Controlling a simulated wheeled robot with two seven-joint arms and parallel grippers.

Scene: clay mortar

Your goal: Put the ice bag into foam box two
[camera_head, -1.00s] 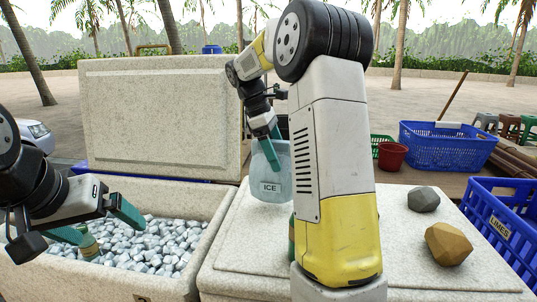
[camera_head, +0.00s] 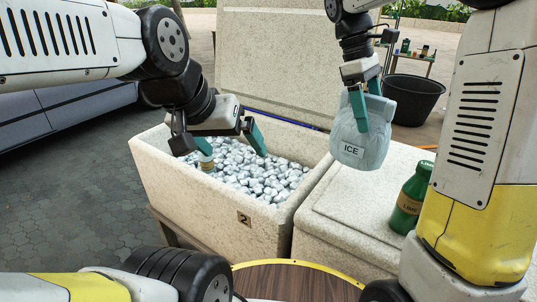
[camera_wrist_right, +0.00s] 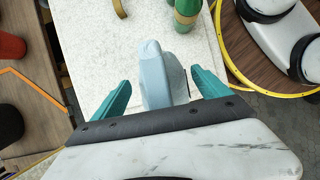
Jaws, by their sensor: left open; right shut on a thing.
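The pale blue ice bag (camera_head: 362,148), marked ICE, hangs in my right gripper (camera_head: 363,103), just right of the open box in the head view. The right wrist view also shows the bag (camera_wrist_right: 160,78) between the fingers of that gripper (camera_wrist_right: 159,95). Foam box two (camera_head: 190,196) is the open speckled box with a 2 label, filled with silvery ice cubes (camera_head: 262,176). My left gripper (camera_head: 228,146) is open over its left part, near a bottle (camera_head: 205,157) standing in the ice. The bottle is partly hidden.
A closed foam box (camera_head: 345,215) stands to the right, with a green lime bottle (camera_head: 410,198) on its lid. The raised lid (camera_head: 230,50) stands behind box two. A dark tub (camera_head: 412,98) is at the back right.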

